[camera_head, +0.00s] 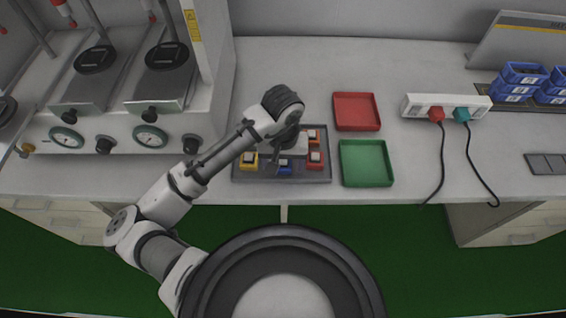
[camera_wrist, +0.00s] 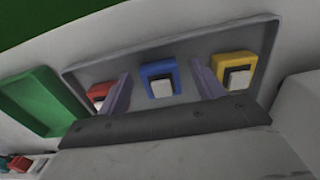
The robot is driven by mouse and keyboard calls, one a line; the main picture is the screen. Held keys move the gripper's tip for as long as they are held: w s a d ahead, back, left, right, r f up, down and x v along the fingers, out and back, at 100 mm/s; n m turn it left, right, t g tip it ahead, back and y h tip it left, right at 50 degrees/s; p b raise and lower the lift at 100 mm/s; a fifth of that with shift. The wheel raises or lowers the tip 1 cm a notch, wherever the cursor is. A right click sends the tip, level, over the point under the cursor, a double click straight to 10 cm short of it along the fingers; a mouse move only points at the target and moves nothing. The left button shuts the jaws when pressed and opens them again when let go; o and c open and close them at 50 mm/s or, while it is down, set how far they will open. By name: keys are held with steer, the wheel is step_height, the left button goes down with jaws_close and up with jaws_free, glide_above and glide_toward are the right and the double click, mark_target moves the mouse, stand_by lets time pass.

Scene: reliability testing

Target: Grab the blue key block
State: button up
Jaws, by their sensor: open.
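The blue key block (camera_wrist: 161,70), with a white key on top, lies in the grey tray (camera_wrist: 110,58) in the wrist view. My gripper (camera_wrist: 160,85) is open, with one finger on each side of the blue block in that view. I cannot tell how far above it the fingers are. In the head view the blue block (camera_head: 284,168) shows at the tray's front edge. My gripper (camera_head: 286,150) is over the tray there, and my arm hides part of the tray.
A yellow block (camera_head: 248,161) and red-orange blocks (camera_head: 315,160) flank the blue one in the tray. A red tray (camera_head: 356,111) and a green tray (camera_head: 366,163) stand to the right, near a power strip (camera_head: 446,106). A white machine (camera_head: 150,120) stands left.

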steer(key=shift+c, duration=0.2)
steer(key=c, duration=1.1)
steer(key=shift+o, duration=0.2)
steer(key=shift+r, duration=0.15)
